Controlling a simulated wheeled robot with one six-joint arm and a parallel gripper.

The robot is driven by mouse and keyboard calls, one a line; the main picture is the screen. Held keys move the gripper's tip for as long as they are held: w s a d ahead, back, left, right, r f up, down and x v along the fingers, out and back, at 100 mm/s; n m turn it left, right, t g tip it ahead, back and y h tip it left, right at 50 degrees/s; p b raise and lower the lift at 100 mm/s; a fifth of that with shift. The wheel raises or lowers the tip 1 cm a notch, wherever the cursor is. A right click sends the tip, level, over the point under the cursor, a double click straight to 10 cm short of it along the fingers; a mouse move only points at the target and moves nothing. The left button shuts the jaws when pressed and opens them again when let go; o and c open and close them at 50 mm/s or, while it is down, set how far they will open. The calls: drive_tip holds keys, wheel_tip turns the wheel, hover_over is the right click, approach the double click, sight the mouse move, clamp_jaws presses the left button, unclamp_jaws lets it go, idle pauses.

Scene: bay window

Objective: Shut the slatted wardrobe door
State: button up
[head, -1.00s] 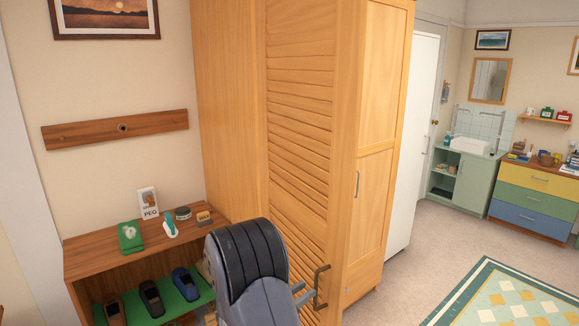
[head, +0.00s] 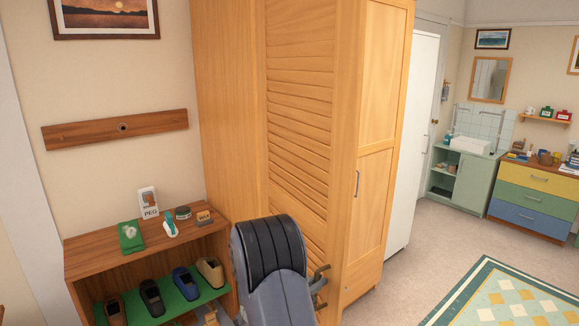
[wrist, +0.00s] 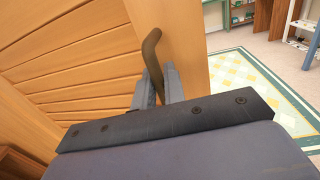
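The slatted wardrobe door (head: 297,120) is light wood with slanted slats, on the front of the tall wardrobe (head: 228,100). In the head view I cannot tell how far it stands ajar. Its dark bar handle (head: 322,270) is low on the right edge, partly hidden by my arm. The handle also shows in the wrist view (wrist: 152,50), running down between my fingers. My gripper (wrist: 158,88) is at the handle, its grey fingers close on both sides of it. The slats fill the left of the wrist view (wrist: 70,50).
A plain wooden panel door (head: 375,190) with a metal handle is right of the slats. An open shelf (head: 85,262) with shoes stands close on the left. A patterned rug (head: 510,295) lies on the carpet at right. A green washstand (head: 470,180) is far back.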

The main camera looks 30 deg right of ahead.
sight(329, 277)
clamp_jaws()
drive_tip(key=shift+d, duration=0.1)
drive_tip(key=shift+s+d+t+b, duration=0.15)
drive_tip(key=shift+d+t+b, duration=0.3)
drive_tip(key=shift+d, duration=0.4)
drive_tip(key=shift+d+n, duration=0.1)
drive_tip(key=shift+n, duration=0.2)
drive_tip(key=shift+d+t+b, duration=0.35)
drive_tip(key=shift+d, duration=0.55)
drive_tip(key=shift+s+d, duration=0.1)
drive_tip(key=shift+d+n+t+b, duration=0.3)
drive_tip(key=shift+d+n+b, duration=0.1)
drive_tip(key=shift+d, duration=0.5)
drive_tip(key=shift+d, duration=0.1)
